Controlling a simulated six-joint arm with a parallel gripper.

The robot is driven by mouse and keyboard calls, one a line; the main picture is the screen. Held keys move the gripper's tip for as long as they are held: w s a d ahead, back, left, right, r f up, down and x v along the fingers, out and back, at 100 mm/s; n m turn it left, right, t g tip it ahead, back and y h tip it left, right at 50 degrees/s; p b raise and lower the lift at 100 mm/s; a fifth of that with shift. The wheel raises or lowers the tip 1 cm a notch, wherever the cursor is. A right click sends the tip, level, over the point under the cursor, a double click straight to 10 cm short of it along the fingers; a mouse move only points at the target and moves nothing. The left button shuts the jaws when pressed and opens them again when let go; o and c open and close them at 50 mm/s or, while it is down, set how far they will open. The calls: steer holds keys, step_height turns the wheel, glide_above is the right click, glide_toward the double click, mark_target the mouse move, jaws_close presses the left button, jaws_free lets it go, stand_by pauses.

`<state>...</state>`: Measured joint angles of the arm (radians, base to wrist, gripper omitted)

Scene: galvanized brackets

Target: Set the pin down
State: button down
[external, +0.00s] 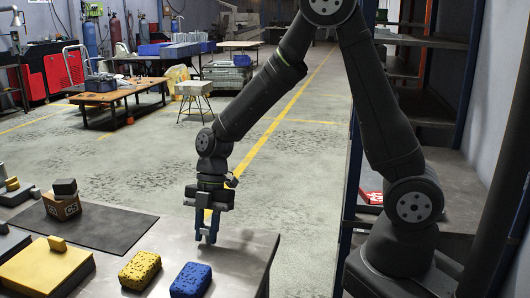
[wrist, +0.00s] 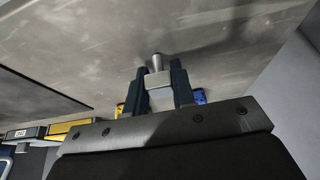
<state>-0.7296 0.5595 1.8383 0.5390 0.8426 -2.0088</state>
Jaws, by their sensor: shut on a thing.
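My gripper (external: 207,236) points straight down over the grey metal table, near its far right part. It also shows in the wrist view (wrist: 158,85), with its two dark fingers shut on the pin. The pin (wrist: 157,62) is a small light grey cylinder, and its end sticks out past the fingertips. A paler block-like part shows between the fingers. In the external view the pin is too small to make out. The fingertips are close to the table top (external: 232,255); whether the pin touches it I cannot tell.
A blue speckled sponge (external: 191,281) and a yellow one (external: 140,271) lie nearer the camera. The table around my gripper is bare. A shelf rack (external: 440,85) stands at right.

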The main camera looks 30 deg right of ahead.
mark_target(204, 229)
steer(key=shift+f, duration=0.15)
steer(key=c, duration=1.2)
jaws_free()
steer(key=v, duration=1.2)
steer(key=x, duration=1.1)
steer(key=shift+s+a+f, duration=0.1)
steer(key=shift+s+f, duration=0.05)
steer(key=shift+f, duration=0.1)
steer(key=shift+a+r, duration=0.15)
steer(key=shift+r, duration=1.75)
